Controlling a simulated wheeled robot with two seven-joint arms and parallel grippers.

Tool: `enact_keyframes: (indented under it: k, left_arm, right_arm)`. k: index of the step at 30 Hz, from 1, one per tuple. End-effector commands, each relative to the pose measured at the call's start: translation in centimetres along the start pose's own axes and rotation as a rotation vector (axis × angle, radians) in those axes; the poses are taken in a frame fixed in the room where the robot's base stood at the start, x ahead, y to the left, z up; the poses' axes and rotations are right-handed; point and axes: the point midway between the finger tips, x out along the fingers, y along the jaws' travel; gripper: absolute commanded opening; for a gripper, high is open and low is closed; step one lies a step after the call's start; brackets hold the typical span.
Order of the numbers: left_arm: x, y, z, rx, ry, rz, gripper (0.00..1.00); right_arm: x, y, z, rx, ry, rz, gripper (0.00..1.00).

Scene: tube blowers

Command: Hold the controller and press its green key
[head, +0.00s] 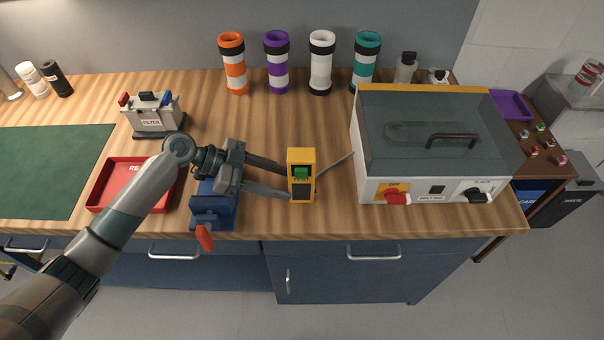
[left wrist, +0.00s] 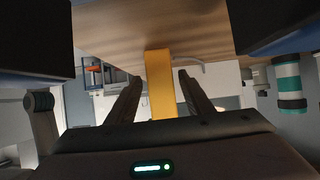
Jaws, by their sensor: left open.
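The controller (head: 301,187) is a small yellow box with a dark face, standing upright on the wooden bench. Its green key (head: 301,173) is on the upper part of the face. My left gripper (head: 284,181) is open, its two long fingers pointing right at the controller's left side. In the left wrist view the controller (left wrist: 160,82) shows as a yellow strip between the two open fingers (left wrist: 157,95); I cannot tell whether they touch it. The green key is hidden in that view. My right gripper is not in view.
A blue vise-like block (head: 213,208) with a red handle stands below my left gripper. A machine with a glass lid (head: 425,135) stands close on the controller's right. Several striped tubes (head: 277,62) stand behind. A red tray (head: 125,185) is at the left.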

Motion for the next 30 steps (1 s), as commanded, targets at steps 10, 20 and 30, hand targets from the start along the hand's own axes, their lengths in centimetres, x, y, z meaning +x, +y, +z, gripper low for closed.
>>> enact_keyframes:
  k: [10,20,30]
  left_arm:
    - [4.1,0.1,0.2,0.002,0.0,0.001,0.47]
    - [5.2,0.0,0.0,0.001,0.0,0.0,0.47]
    - [5.2,0.0,0.0,0.001,0.0,0.0,0.21]
  right_arm:
    - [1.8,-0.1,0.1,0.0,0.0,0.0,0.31]
    - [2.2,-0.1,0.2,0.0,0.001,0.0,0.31]
    - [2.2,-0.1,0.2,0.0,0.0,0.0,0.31]
